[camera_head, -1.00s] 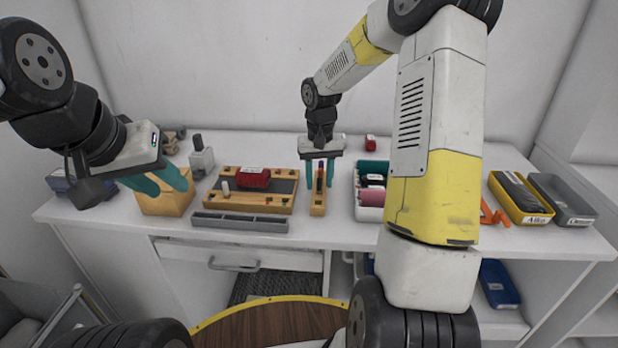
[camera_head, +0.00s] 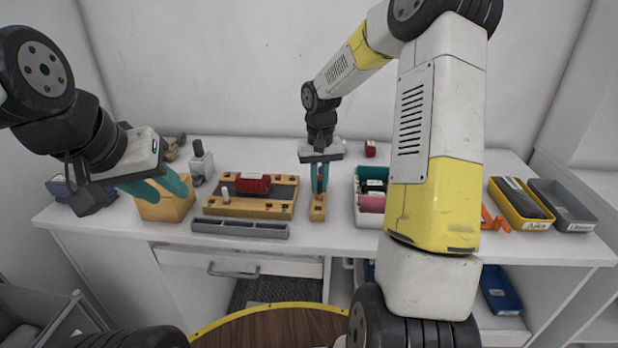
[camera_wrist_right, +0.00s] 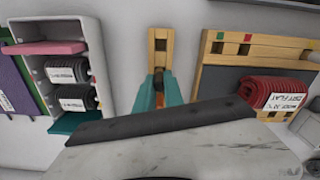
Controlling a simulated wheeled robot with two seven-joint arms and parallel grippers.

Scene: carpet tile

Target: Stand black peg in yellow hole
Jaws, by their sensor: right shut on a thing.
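My right gripper (camera_head: 320,190) points down at a narrow wooden rack (camera_head: 317,213) and is shut on a slim dark thing, which I take to be the black peg. In the right wrist view the peg (camera_wrist_right: 159,84) is a dark and orange strip, mostly hidden between the teal fingers. The wooden board (camera_head: 245,209) stands to the left, with small coloured marks; I cannot make out which is the yellow hole.
A red rolled bundle (camera_head: 253,184) and a white peg (camera_head: 225,191) are on the board. A grey tray (camera_head: 240,229) lies in front of it. A white bin with rolls (camera_head: 368,216) stands right of the rack. Yellow (camera_head: 520,213) and grey (camera_head: 575,224) trays are far right.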

